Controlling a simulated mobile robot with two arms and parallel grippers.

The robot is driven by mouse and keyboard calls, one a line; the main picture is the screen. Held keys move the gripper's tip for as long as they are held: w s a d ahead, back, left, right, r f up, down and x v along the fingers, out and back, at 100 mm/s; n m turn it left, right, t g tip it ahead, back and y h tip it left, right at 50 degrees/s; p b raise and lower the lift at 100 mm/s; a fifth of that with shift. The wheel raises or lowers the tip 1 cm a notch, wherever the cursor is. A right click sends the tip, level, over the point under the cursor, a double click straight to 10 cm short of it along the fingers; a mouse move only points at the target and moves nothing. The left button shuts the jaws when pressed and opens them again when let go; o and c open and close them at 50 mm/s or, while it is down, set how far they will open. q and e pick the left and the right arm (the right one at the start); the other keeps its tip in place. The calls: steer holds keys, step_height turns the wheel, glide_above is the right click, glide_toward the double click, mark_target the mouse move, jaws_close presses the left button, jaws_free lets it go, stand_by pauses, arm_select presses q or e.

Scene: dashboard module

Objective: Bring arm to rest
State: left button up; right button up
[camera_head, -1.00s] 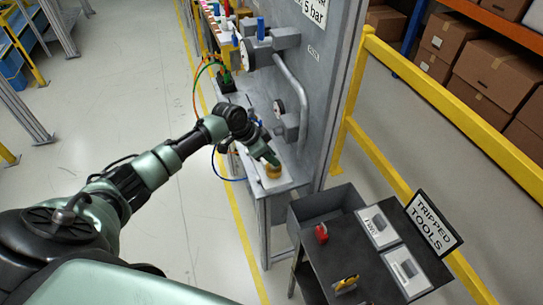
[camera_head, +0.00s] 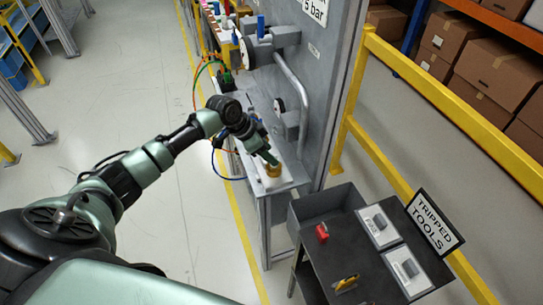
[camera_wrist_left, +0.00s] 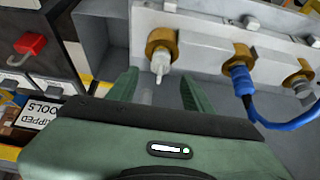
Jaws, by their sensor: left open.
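My left gripper (camera_head: 270,160) is at the end of the workbench beside the grey panel in the head view, above a brass-coloured fitting (camera_head: 273,170). In the left wrist view its two green fingers (camera_wrist_left: 160,82) are apart with nothing gripped between them. A brass fitting (camera_wrist_left: 161,42) with a white tip (camera_wrist_left: 160,64) lies just beyond the gap between the fingers. Whether the fingers touch it I cannot tell. My left arm (camera_head: 150,165) reaches in from the lower left. My right gripper is not in view.
A blue hose (camera_wrist_left: 285,124) runs from a second fitting at right. A dark cart (camera_head: 365,262) with a red padlock (camera_head: 322,233) and a "TRIPPED TOOLS" sign (camera_head: 434,222) stands at lower right. A yellow railing (camera_head: 450,105) is behind. The floor (camera_head: 110,100) at left is clear.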

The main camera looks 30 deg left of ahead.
arm_select(q)
steer(key=v, duration=0.5)
steer(key=s+d+f+g, duration=0.1)
steer(key=s+d+f, duration=0.4)
steer(key=s+d, duration=0.25)
steer(key=s+d+f, duration=0.5)
steer(key=s+d, duration=0.2)
steer(key=s, duration=0.2)
steer(key=s+a+r+n+y, duration=0.1)
steer(key=s+r+n+y, duration=0.15)
steer(key=s, duration=0.45)
steer(key=s+a+r+n+y, duration=0.1)
steer(key=s+n, duration=0.3)
steer(key=s, duration=0.3)
step_height(320, 180, down, 30)
steer(key=s+g+b, duration=0.1)
steer(key=s+b, duration=0.1)
steer(key=s, duration=0.1)
steer(key=s+a+f+g+b, duration=0.1)
steer(key=s+a+f, duration=0.2)
steer(key=s+f, duration=1.2)
steer(key=shift+s+a+f, duration=0.2)
steer(key=shift+s, duration=0.2)
